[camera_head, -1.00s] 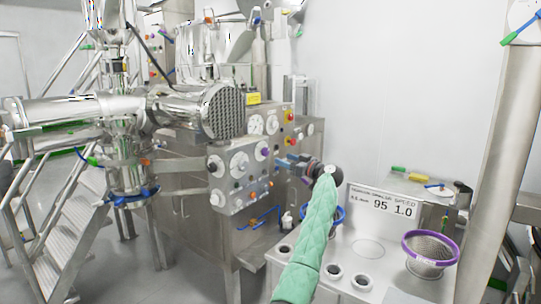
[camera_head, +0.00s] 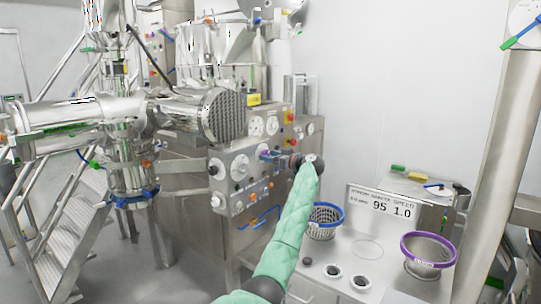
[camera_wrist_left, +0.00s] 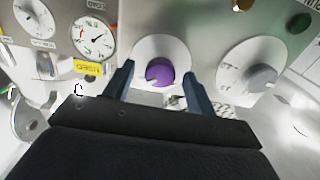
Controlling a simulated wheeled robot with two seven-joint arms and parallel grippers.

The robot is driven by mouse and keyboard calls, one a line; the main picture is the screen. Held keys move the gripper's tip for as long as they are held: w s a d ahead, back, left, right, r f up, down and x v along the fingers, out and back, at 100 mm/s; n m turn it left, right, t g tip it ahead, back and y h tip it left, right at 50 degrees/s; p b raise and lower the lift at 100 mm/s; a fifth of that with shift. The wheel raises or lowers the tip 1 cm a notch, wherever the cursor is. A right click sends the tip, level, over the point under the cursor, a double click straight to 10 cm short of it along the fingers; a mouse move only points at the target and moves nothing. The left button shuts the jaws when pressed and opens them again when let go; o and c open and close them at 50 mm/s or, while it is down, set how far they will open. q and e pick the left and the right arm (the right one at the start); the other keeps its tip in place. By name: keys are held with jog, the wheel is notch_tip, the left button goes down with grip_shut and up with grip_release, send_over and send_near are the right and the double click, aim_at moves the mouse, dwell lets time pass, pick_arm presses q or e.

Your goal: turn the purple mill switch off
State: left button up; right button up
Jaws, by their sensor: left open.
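The purple mill switch (camera_wrist_left: 159,72) is a round knob on a pale dial on the steel control panel (camera_head: 226,198). A white mark shows toward its lower left. My left gripper (camera_head: 268,156) reaches the panel's upper right, at the switch. In the left wrist view its two blue fingers (camera_wrist_left: 160,78) are open, one on each side of the knob, with gaps visible. I cannot tell how deep they reach around it. In the head view the gripper largely hides the switch. My right gripper is not in view.
A grey knob (camera_wrist_left: 262,77) sits right of the switch, and gauges (camera_wrist_left: 93,37) with a yellow label sit to its left. A bench carries a blue-rimmed basket (camera_head: 325,234), a purple-rimmed sieve (camera_head: 428,264) and a display sign (camera_head: 385,204). Steel stairs stand at the left.

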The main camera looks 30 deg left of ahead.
pick_arm(q)
jog(key=shift+a, duration=0.15)
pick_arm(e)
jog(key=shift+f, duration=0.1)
pick_arm(q)
jog(key=shift+c, duration=0.3)
jog(key=c, duration=0.9)
jog(key=shift+c, duration=0.2)
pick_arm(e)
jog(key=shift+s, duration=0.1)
